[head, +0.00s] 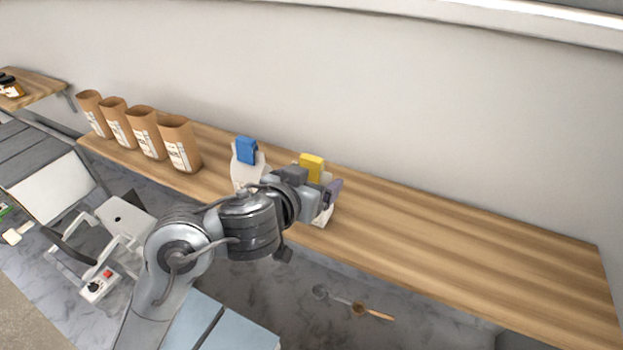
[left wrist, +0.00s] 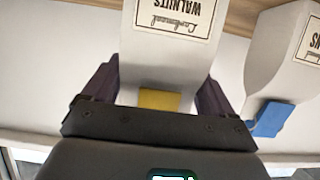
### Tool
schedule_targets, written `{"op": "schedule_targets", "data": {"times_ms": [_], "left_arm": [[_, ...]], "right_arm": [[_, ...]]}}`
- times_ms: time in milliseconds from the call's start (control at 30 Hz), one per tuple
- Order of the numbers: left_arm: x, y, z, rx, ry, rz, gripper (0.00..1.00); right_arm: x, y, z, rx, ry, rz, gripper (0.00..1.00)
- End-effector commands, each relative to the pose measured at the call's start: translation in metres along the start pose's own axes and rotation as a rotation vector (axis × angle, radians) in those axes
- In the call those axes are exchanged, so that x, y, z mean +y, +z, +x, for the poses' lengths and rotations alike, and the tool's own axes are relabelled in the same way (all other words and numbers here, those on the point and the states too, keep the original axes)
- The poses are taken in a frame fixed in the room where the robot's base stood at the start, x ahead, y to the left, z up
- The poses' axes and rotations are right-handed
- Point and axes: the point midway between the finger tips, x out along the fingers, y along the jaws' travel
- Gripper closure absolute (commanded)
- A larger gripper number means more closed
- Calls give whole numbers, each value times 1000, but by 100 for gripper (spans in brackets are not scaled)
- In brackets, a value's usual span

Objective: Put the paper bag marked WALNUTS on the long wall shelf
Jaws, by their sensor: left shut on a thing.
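The white paper bag marked WALNUTS (left wrist: 178,45), with a yellow clip (head: 312,167) at its top, is between the purple fingers of my left gripper (left wrist: 158,92), which is shut on its upper part. In the head view the gripper (head: 325,190) is over the long wall shelf (head: 440,240), and my wrist hides most of the bag. A low white part of the bag (head: 322,217) shows near the shelf's front edge. I cannot tell whether its base touches the wood. My right gripper is out of view.
A similar white bag with a blue clip (head: 247,151) stands on the shelf to the left. Several open brown bags (head: 180,145) stand at its left end. The shelf's right part is clear. A wooden-handled utensil (head: 372,312) lies on the marble counter below.

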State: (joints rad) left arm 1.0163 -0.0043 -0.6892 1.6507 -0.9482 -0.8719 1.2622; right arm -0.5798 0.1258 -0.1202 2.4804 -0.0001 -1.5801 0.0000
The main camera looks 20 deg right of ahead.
Motion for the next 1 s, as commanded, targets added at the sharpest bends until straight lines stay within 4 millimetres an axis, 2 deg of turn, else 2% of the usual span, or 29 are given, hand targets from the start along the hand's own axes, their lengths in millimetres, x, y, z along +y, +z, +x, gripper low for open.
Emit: {"op": "schedule_targets", "data": {"times_ms": [333, 367, 433, 767, 867, 1000], "left_arm": [[0, 3, 1, 1, 1, 0, 76], [0, 4, 2, -1, 0, 1, 12], [0, 3, 1, -1, 0, 1, 1], [0, -1, 0, 1, 0, 0, 0], [1, -1, -8, 0, 1, 1, 0], [0, -1, -29, 2, 2, 1, 0]], "right_arm": [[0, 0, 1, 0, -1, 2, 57], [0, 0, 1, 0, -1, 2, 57], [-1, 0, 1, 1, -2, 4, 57], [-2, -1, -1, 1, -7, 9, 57], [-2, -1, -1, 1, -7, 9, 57], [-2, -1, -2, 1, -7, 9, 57]]}}
